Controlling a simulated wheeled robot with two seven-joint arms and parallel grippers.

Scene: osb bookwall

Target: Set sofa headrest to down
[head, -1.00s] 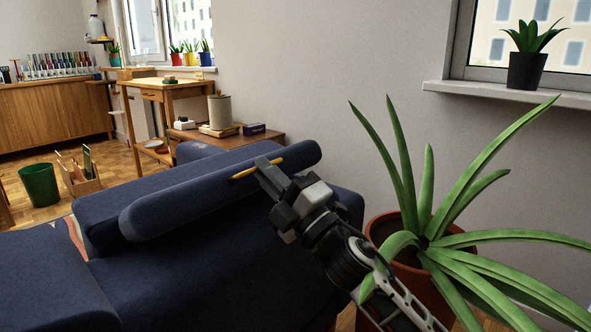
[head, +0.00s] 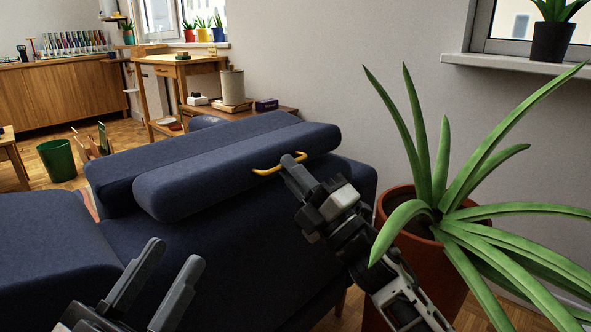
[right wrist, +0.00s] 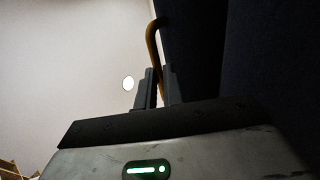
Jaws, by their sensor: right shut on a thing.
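The dark blue sofa (head: 215,262) fills the middle and left of the head view. Its long padded headrest (head: 225,172) lies tilted along the top of the sofa. A yellow handle (head: 266,172) sticks out of the headrest's near side. My right gripper (head: 291,165) is shut on this handle. In the right wrist view the yellow handle (right wrist: 152,45) rises from between the fingers (right wrist: 158,88), beside the dark sofa fabric. My left gripper (head: 172,268) is open and empty in front of the sofa, at the bottom of the head view.
A large potted plant (head: 422,270) with long leaves stands close to the right of my right arm. A side table (head: 270,114) with small items stands behind the sofa by the wall. A green bin (head: 58,160) is on the floor at left.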

